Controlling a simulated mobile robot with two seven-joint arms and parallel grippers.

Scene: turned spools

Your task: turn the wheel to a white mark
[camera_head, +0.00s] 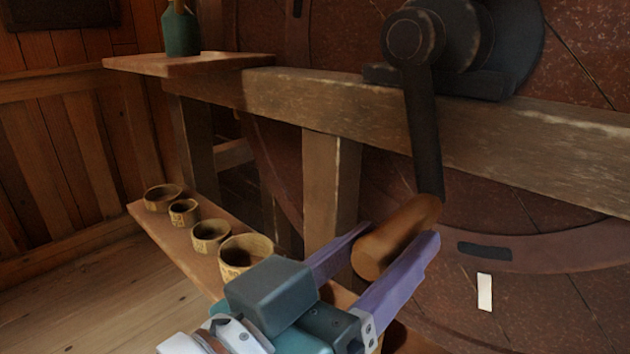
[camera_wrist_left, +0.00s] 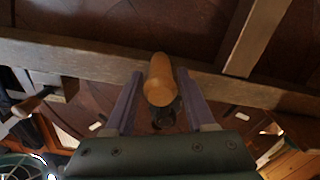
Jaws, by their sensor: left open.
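The wheel (camera_head: 560,180) is a large dark red disc behind timber beams. Its black crank arm (camera_head: 424,140) hangs down from the hub (camera_head: 440,40) to a wooden handle (camera_head: 395,240). A white mark (camera_head: 485,291) lies low on the wheel, right of the handle, below a dark mark (camera_head: 484,250) on the curved band. My left gripper (camera_head: 400,234) is open, its purple fingers on either side of the handle. The wrist view shows the handle (camera_wrist_left: 160,80) between the fingers; whether they touch it is unclear. My right gripper is not in view.
A horizontal beam (camera_head: 340,103) and an upright post (camera_head: 331,185) stand close to the handle. Several small round wooden bowls (camera_head: 210,236) sit on a low shelf at left. A green bottle (camera_head: 181,32) stands on the upper shelf (camera_head: 190,63). The floor at left is clear.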

